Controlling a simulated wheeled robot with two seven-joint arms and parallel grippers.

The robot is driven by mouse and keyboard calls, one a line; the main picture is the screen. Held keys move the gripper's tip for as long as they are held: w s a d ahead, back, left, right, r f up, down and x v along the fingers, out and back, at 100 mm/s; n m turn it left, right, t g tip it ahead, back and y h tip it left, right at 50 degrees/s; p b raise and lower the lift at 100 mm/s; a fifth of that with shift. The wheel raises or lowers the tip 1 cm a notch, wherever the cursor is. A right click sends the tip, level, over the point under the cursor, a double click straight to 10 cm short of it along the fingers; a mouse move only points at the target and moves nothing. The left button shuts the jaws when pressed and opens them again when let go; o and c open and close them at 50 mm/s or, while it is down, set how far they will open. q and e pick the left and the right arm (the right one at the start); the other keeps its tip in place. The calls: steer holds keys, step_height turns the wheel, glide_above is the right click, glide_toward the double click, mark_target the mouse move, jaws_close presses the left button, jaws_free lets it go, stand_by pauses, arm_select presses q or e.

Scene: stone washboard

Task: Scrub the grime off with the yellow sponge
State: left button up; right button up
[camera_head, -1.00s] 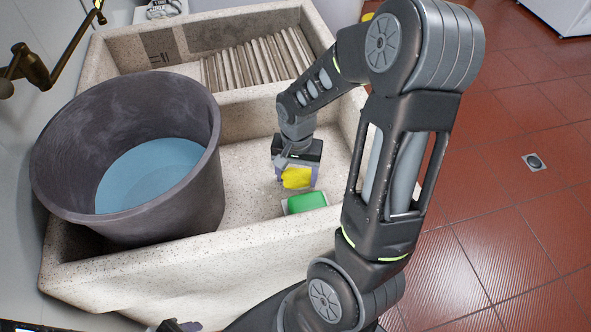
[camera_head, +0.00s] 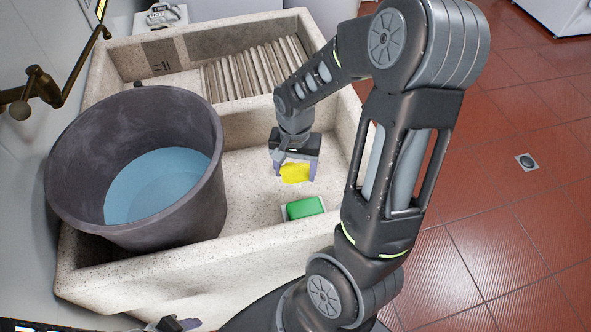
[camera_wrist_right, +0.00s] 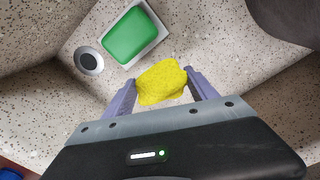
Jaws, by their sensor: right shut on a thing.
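The yellow sponge (camera_head: 294,173) is held between the fingers of my right gripper (camera_head: 296,174), inside the front compartment of the stone washboard basin (camera_head: 245,245). In the right wrist view the sponge (camera_wrist_right: 162,82) sits between both fingertips of the right gripper (camera_wrist_right: 162,88). I cannot tell whether the sponge touches the basin floor. No clear patch of grime shows on the speckled stone; the gripper and sponge hide some of it. A small dark part at the bottom edge of the head view seems to be my left gripper (camera_head: 178,325); its jaws are unclear.
A large dark bucket (camera_head: 75,165) with blue water fills the left of the basin. A green block (camera_head: 305,207) lies in a pale dish, beside a round drain (camera_wrist_right: 88,61). The ribbed washboard (camera_head: 255,68) is behind. A brass tap (camera_head: 42,85) is at left.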

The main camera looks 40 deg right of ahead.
steer(key=shift+r, duration=0.1)
steer(key=shift+r+p, duration=1.25)
steer(key=shift+r, duration=0.2)
steer(key=shift+f, duration=0.1)
